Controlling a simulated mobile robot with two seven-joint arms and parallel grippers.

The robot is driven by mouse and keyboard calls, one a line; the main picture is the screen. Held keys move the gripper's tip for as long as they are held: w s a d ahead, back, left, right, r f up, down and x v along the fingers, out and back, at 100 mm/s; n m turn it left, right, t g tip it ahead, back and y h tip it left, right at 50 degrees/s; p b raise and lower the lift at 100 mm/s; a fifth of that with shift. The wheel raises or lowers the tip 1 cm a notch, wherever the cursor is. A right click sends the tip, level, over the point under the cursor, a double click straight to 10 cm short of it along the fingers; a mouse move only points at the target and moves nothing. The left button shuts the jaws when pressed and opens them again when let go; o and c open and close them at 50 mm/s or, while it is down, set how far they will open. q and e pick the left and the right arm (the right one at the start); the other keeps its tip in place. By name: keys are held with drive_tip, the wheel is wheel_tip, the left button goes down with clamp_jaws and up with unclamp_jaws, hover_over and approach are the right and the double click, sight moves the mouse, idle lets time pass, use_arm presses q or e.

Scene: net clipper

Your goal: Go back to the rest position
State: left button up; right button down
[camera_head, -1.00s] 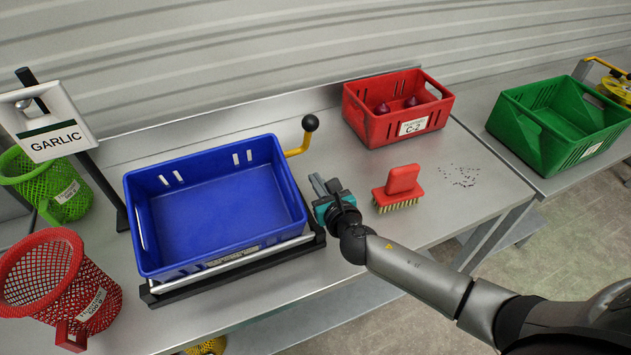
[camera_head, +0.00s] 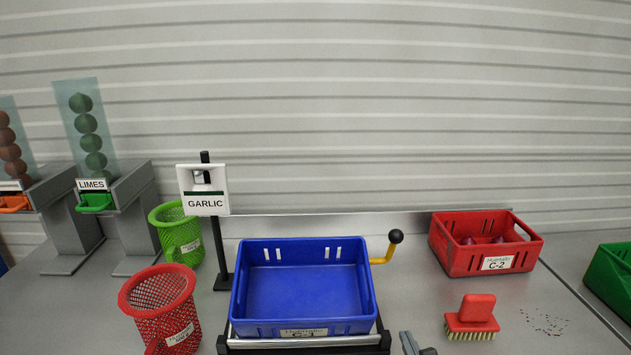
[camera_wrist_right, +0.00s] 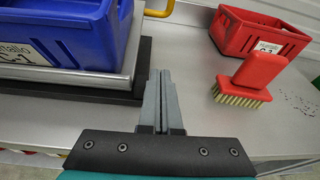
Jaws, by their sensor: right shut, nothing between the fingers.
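My right gripper (camera_head: 412,343) shows only its finger part at the bottom edge of the head view, right of the blue crate's stand. In the right wrist view my right gripper (camera_wrist_right: 161,88) has its two grey fingers together with nothing between them. It is above the table, between the blue crate (camera_wrist_right: 62,62) and the red brush (camera_wrist_right: 262,70), touching neither. My left gripper is in neither view.
The empty blue crate (camera_head: 252,327) sits on a stand with a yellow handle (camera_head: 383,259). A red crate (camera_head: 453,262) holds purple onions (camera_head: 498,240). The brush (camera_head: 476,311), mesh baskets (camera_head: 160,292) and garlic sign (camera_head: 204,203) stand around. Dark specks (camera_head: 545,322) lie at right.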

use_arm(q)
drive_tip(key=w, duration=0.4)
use_arm(e)
drive_tip(key=s+a+m+g, duration=0.3)
drive_tip(key=s+m+g, duration=0.9)
drive_tip(key=s+m, duration=2.05)
wheel_tip(320, 180, down, 28)
drive_tip(key=w+m+b, duration=0.1)
drive_tip(key=m+b, duration=0.1)
drive_tip(key=b, duration=0.4)
use_arm(q)
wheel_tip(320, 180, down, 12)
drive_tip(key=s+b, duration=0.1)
drive_tip(key=b, duration=0.5)
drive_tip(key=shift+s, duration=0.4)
use_arm(e)
drive_tip(key=s+d+f+g, duration=0.1)
drive_tip(key=s+f, duration=0.6)
drive_tip(key=f, duration=0.3)
drive_tip(key=s+d+f+g, duration=0.1)
drive_tip(key=s+f, duration=0.7)
drive_tip(key=f, duration=0.1)
drive_tip(key=shift+s+d+f, duration=0.2)
drive_tip(key=shift+d+f, duration=0.2)
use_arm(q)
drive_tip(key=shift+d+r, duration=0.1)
